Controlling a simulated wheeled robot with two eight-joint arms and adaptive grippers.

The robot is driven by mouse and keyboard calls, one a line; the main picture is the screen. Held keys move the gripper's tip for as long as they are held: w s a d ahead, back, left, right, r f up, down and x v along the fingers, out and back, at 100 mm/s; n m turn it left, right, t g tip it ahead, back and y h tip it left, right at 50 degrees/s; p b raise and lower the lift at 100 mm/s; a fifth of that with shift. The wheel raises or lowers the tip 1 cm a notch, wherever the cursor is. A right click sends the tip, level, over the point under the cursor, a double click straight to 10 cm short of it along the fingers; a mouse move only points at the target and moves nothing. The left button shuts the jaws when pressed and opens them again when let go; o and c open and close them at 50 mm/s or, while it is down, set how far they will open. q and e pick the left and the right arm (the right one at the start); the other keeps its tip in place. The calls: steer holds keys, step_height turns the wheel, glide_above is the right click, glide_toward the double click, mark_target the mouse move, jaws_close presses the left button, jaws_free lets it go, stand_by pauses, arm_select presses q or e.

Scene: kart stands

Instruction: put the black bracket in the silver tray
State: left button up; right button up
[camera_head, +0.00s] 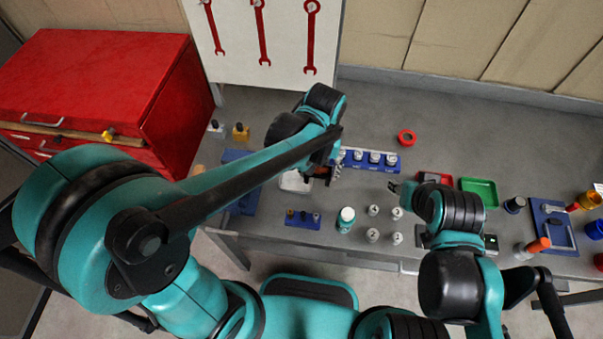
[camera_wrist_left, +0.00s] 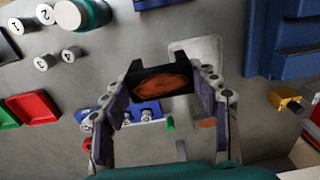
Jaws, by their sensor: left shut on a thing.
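The black bracket (camera_wrist_left: 131,78) is between the two fingers of my left gripper (camera_wrist_left: 160,92) in the left wrist view. An orange-brown patch shows at its middle. In the head view my left gripper (camera_head: 322,172) hangs over the bench, partly hidden by its arm, and the bracket is hard to make out. The silver tray (camera_head: 293,183) is just left of this gripper, partly covered by the arm. It also shows in the left wrist view (camera_wrist_left: 207,52), behind and beside the bracket. My right gripper (camera_head: 396,188) is above the bench, small and partly hidden.
A blue rack with several silver pieces (camera_head: 378,161) lies beyond the left gripper. A small blue block (camera_head: 303,218), a white-and-teal bottle (camera_head: 346,219) and several silver cylinders (camera_head: 373,235) stand nearer. A green tray (camera_head: 479,190) lies right. The back bench is mostly clear.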

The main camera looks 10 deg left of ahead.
arm_select(q)
steer(key=w+a+f, duration=0.1)
steer(key=a, duration=0.1)
steer(key=w+a+f+b, duration=0.1)
steer(key=w+a+f, duration=0.2)
steer(key=a+f, duration=0.1)
steer(key=shift+w+a+b, duration=0.2)
steer(key=shift+a+b, duration=0.05)
steer(key=shift+b, duration=0.15)
step_height(320, 180, down, 3)
steer(key=shift+f+b, duration=0.2)
steer(key=shift+b, duration=0.5)
steer(key=shift+f, duration=0.2)
steer(key=shift+f, duration=0.15)
steer(key=o, duration=1.5)
steer(key=shift+o, duration=0.2)
